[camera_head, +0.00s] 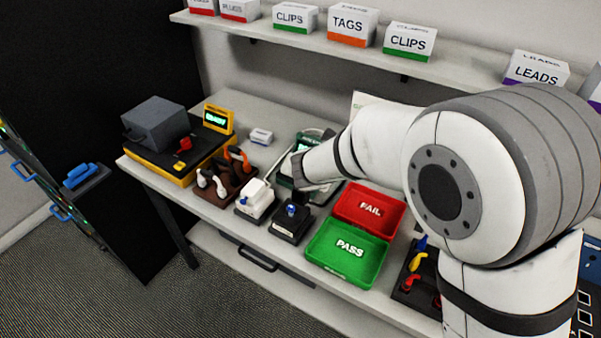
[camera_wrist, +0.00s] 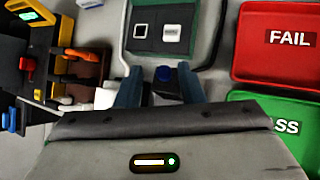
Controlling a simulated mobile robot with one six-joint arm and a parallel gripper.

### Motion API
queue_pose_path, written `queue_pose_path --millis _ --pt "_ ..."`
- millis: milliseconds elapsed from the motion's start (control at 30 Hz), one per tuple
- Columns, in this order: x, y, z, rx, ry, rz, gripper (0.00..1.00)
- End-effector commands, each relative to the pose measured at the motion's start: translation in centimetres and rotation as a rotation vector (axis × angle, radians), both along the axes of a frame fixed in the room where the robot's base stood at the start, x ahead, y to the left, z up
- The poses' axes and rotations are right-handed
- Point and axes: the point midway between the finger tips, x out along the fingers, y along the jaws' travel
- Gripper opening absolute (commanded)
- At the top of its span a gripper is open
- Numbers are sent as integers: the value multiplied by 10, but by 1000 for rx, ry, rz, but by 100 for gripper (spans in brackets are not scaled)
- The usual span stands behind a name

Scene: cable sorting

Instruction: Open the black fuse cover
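My gripper (camera_wrist: 159,76) is open, with a finger on each side of the knob and gaps visible. I cannot tell how high it is above the knob.
A white box with a blue knob (camera_head: 254,202) stands close on the left, beside a brown rack (camera_head: 224,182) with plugs. The red FAIL tray (camera_head: 370,209) and green PASS tray (camera_head: 347,250) lie to the right. A grey-green case (camera_wrist: 165,30) lies behind.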

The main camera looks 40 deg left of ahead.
Motion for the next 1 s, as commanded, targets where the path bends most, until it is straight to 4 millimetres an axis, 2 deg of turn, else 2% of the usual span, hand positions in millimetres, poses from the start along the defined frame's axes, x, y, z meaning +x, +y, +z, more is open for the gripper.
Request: queue_pose_path --millis 267,700,1000 --pt "-2 -1 0 -1 1 1 37" --pt "-32 -30 50 0 1 1 37" --pt "-40 -36 58 -1 1 1 37"
